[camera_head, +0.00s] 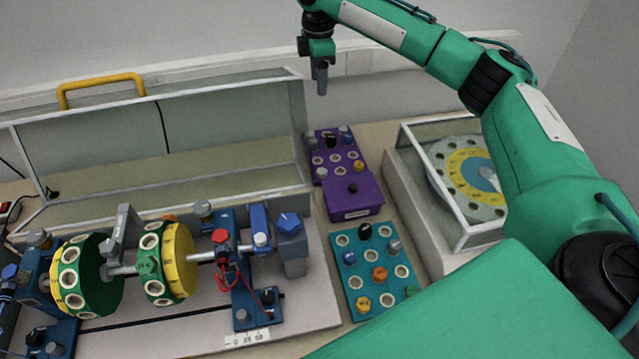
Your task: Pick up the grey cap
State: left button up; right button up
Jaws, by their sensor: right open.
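A grey cap (394,247) sits at the right side of the teal board (346,283), among yellow, orange, blue, black and green caps and empty white-ringed holes. Small greyish caps also show on the purple board (361,197), including one at its left edge (322,173). I cannot tell which grey cap is meant. My right gripper (321,88) is open and empty, pointing down, high above and behind the purple board. It is apart from every cap. My left gripper is not in view.
A rotor rig with two green-yellow discs (178,261) fills the left, with a clear lidded cover (230,130) open behind it. A boxed round dial (466,178) stands at the right. My arm crosses the right side. A narrow bare table strip runs between teal board and box.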

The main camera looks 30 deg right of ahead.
jog(key=b, duration=1.6)
send_over(320, 171)
notch_tip(320, 171, down, 17)
jog(key=f, duration=0.9)
jog(key=shift+s+a+f, duration=0.1)
jog(key=shift+a, duration=0.1)
notch_tip(320, 171, down, 5)
jog(key=shift+d, duration=0.15)
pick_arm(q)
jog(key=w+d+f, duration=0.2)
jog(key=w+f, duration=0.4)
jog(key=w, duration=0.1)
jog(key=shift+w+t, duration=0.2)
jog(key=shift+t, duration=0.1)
pick_arm(e)
jog(key=shift+c, duration=0.4)
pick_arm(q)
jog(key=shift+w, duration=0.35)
pick_arm(e)
jog(key=c, duration=1)
